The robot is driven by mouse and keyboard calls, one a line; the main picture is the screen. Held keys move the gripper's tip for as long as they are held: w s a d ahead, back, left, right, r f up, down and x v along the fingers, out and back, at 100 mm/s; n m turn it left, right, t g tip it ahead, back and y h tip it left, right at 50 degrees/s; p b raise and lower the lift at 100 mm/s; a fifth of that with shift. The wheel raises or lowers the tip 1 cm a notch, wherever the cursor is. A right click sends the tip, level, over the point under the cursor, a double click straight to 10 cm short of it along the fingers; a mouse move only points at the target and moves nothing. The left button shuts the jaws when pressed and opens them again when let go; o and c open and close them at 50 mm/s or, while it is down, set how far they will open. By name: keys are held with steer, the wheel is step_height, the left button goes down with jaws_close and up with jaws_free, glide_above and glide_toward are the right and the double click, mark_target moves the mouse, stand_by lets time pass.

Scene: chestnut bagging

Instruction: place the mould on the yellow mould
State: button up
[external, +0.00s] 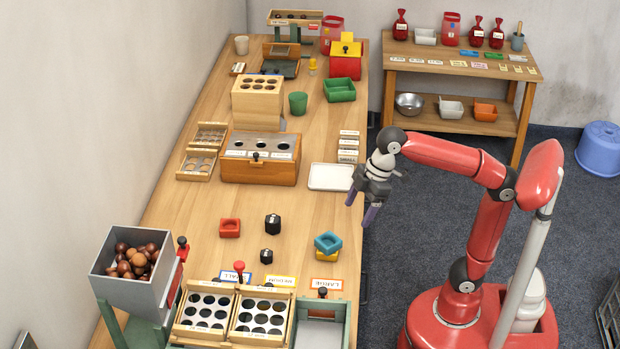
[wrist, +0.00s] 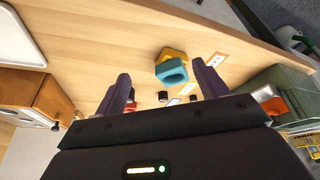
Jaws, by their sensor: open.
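A blue mould (external: 328,241) and a yellow mould (external: 325,255) are together near the table's right edge. The blue mould appears to rest on top of the yellow one, a little turned against it. In the wrist view the blue mould (wrist: 172,71) covers part of the yellow mould (wrist: 169,53). A red mould (external: 230,228) lies apart to the left. My gripper (external: 361,207) is open and empty, above and to the right of the moulds in the external view, apart from them. In the wrist view the moulds show between and beyond the fingers of my gripper (wrist: 160,68).
Two black pieces (external: 272,224) stand left of the moulds. A white tray (external: 331,177) lies behind them. Wooden hole trays (external: 262,315) and a green box (external: 321,322) are at the front. A wooden box with holes (external: 261,158) is behind. Bare table surrounds the moulds.

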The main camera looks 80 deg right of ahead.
steer(key=s+d+f+m+h, duration=0.1)
steer(key=s+d+f+m, duration=0.2)
steer(key=s+f, duration=0.4)
steer(key=s+d+f+m+t+h, duration=0.1)
steer(key=s+d+f+m, duration=0.2)
steer(key=f, duration=1.2)
steer(key=s+d, duration=0.1)
steer(key=s, duration=0.2)
steer(key=shift+s+f+t, duration=0.15)
steer(key=shift+s+t, duration=0.15)
steer(key=shift+s, duration=0.1)
steer(key=shift+d, duration=0.1)
step_height(320, 180, up, 6)
steer(key=p, duration=0.5)
steer(key=shift+f+p, duration=0.1)
steer(key=shift+p, duration=0.25)
